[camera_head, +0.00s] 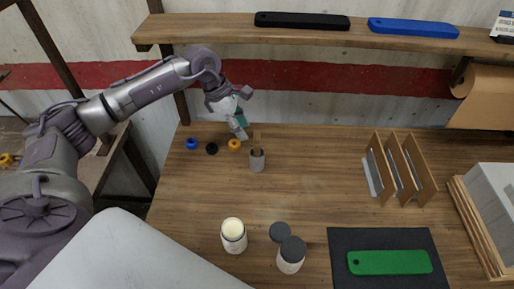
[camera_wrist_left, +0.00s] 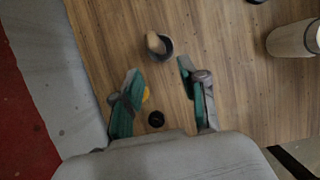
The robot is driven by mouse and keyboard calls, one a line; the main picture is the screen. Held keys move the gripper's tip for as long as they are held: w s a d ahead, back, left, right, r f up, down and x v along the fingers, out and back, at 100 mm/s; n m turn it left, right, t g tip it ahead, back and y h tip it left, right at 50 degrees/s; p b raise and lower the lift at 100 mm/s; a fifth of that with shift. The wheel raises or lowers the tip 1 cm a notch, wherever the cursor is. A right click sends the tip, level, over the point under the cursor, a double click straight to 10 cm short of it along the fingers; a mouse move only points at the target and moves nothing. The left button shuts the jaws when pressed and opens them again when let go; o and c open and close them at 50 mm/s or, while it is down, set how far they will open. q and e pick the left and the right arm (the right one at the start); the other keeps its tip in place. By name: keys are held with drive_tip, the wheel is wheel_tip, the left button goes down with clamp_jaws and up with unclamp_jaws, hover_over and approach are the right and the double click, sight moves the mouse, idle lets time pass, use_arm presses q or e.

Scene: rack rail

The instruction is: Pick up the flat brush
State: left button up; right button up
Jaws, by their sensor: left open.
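The brush, seen as a tan wooden handle (camera_head: 256,142), stands in a small grey cup (camera_head: 257,162) near the back of the table. Its lower end is hidden in the cup. In the left wrist view, the handle (camera_wrist_left: 154,42) leans against the rim of the dark-mouthed cup (camera_wrist_left: 166,52). My left gripper (camera_head: 240,132) is just left of and behind the cup in the head view. In the left wrist view, my left gripper (camera_wrist_left: 159,70) is open and empty, its fingertips spread apart short of the cup. My right gripper is not in view.
Blue (camera_head: 191,143), black (camera_head: 212,148) and yellow (camera_head: 234,145) small round pieces lie left of the cup. A wooden divider rack (camera_head: 418,170) and a green bar (camera_head: 390,262) are right. The table's middle is clear.

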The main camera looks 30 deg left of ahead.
sight(257, 131)
use_arm(q)
drive_tip(key=d, duration=0.1)
drive_tip(key=w+d+p, duration=0.1)
drive_tip(key=d, duration=0.1)
drive_tip(key=shift+w+r, duration=0.15)
drive_tip(key=shift+r, duration=0.1)
drive_tip(key=p+x, duration=0.2)
drive_tip(key=shift+w+d+f, duration=0.1)
drive_tip(key=shift+d+f, duration=0.05)
drive_tip(key=shift+f, duration=0.55)
clamp_jaws()
